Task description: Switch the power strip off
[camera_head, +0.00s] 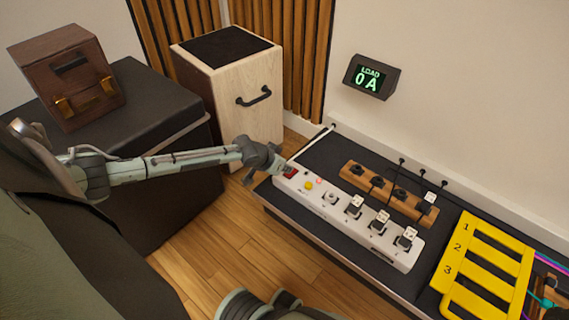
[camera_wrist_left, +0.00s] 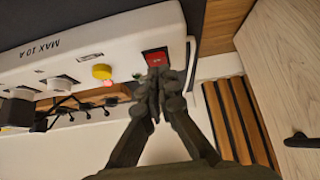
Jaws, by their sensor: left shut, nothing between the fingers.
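The white power strip (camera_head: 325,212) lies on the dark bench at right centre in the head view, with several plugs in its sockets. It also fills the upper left of the left wrist view (camera_wrist_left: 100,45). Its red switch (camera_head: 291,172) is at its left end; it shows partly behind my fingertips in the wrist view (camera_wrist_left: 155,57). A yellow button (camera_head: 309,185) is beside it. My left gripper (camera_head: 277,165) is shut and empty, its tips at the switch; I cannot tell whether they touch it. My right gripper is not in view.
A load display (camera_head: 371,78) on the wall reads 0 A. A wooden plug block (camera_head: 388,193) lies behind the strip, and a yellow numbered rack (camera_head: 483,262) stands to its right. A wooden cabinet (camera_head: 232,95) and a dark case (camera_head: 160,110) stand at left.

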